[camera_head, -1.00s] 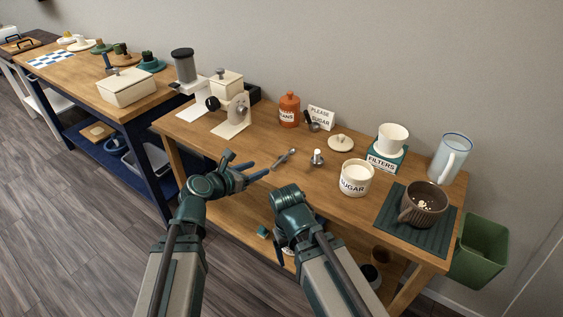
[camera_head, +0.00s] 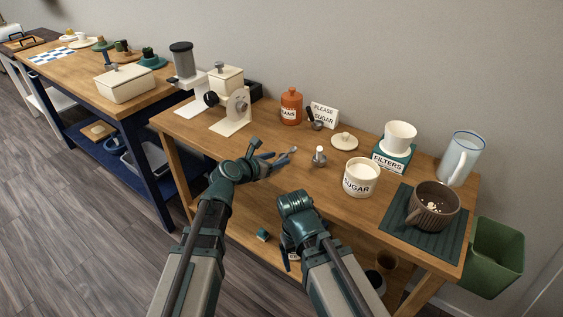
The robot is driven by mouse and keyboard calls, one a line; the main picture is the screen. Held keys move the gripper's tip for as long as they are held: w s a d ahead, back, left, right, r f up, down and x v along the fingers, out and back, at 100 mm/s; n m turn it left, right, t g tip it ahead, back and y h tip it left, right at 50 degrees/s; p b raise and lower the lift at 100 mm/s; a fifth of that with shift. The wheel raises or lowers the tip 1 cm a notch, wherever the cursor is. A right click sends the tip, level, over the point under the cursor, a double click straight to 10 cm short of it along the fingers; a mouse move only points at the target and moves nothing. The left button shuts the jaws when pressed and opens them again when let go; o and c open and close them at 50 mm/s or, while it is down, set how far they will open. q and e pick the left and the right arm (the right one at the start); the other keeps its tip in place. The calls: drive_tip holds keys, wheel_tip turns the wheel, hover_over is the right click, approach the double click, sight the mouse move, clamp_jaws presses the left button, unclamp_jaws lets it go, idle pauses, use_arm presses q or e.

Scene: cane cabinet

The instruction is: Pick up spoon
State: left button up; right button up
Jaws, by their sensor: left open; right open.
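A small metal spoon (camera_head: 293,149) lies on the wooden table near its front edge. Only the end away from me shows clearly; the rest is hidden by or close to my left gripper's fingers. My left gripper (camera_head: 274,158) is open, low over the table edge, with its fingers reaching toward the spoon. I cannot tell whether the fingers touch it or straddle it. My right gripper (camera_head: 291,256) is open, hanging down in front of the table edge, below the top, partly hidden by its own arm.
A small metal-topped piece (camera_head: 319,157) stands right of the spoon, then the sugar jar (camera_head: 360,184). A mug (camera_head: 430,210) sits on a green mat (camera_head: 396,232). A cream grinder (camera_head: 228,95) stands left. Behind are an orange jar (camera_head: 291,108) and a lid (camera_head: 344,141).

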use_arm(q)
drive_tip(key=shift+w+d+f, duration=0.2)
drive_tip(key=shift+w+d, duration=0.15)
drive_tip(key=shift+d, duration=0.05)
drive_tip(key=shift+a, duration=0.1)
clamp_jaws()
drive_tip(key=shift+r, duration=0.15)
